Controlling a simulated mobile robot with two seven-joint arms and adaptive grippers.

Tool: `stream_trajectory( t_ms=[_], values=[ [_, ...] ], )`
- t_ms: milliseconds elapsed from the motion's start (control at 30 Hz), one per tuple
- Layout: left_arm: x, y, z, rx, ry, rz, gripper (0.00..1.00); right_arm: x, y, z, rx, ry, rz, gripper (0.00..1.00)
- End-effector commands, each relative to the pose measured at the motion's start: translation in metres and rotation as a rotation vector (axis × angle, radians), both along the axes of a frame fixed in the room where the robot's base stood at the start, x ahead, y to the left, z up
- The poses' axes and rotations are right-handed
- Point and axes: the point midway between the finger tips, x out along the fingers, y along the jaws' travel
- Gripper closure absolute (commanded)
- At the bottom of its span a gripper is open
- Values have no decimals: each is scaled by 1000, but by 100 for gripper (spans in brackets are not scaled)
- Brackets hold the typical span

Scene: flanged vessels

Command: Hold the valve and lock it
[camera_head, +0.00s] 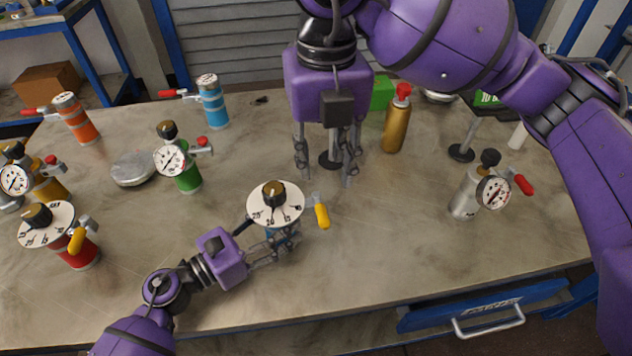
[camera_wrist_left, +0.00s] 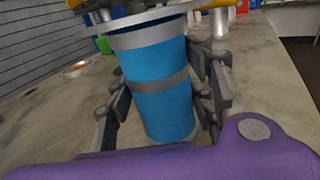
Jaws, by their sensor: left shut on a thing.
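A blue cylindrical vessel valve (camera_wrist_left: 158,92) stands upright on the table in the left wrist view. In the head view its round white dial (camera_head: 275,203) with a black and gold knob covers most of its body. A yellow-handled lever (camera_head: 321,215) sticks out at its right side. My left gripper (camera_head: 277,250) is shut on the blue body, with its fingers on both sides, below the dial. My right gripper (camera_head: 325,172) hangs open and empty, pointing down, behind the dial and apart from it.
Other vessels stand around: red (camera_head: 82,252), green (camera_head: 187,177), orange (camera_head: 78,120), light blue (camera_head: 213,105) and silver (camera_head: 465,195). A gold bottle (camera_head: 397,120) stands right of my right gripper. The tabletop (camera_head: 400,230) is clear between the held valve and the silver vessel.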

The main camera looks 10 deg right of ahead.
Motion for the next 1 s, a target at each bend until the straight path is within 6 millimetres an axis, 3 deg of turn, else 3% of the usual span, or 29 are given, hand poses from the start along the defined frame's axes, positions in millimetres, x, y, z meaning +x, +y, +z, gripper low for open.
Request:
stream_trajectory(
  t_ms=[867, 900, 1000],
  values=[
    [0, 0, 0, 0, 1, -1, 100, 0, 0, 0, 0, 0, 0, 65],
    [0, 0, 0, 0, 1, -1, 46, 0, 0, 0, 0, 0, 0, 65],
    [0, 0, 0, 0, 1, -1, 33, 0, 0, 0, 0, 0, 0, 65]
  ],
)
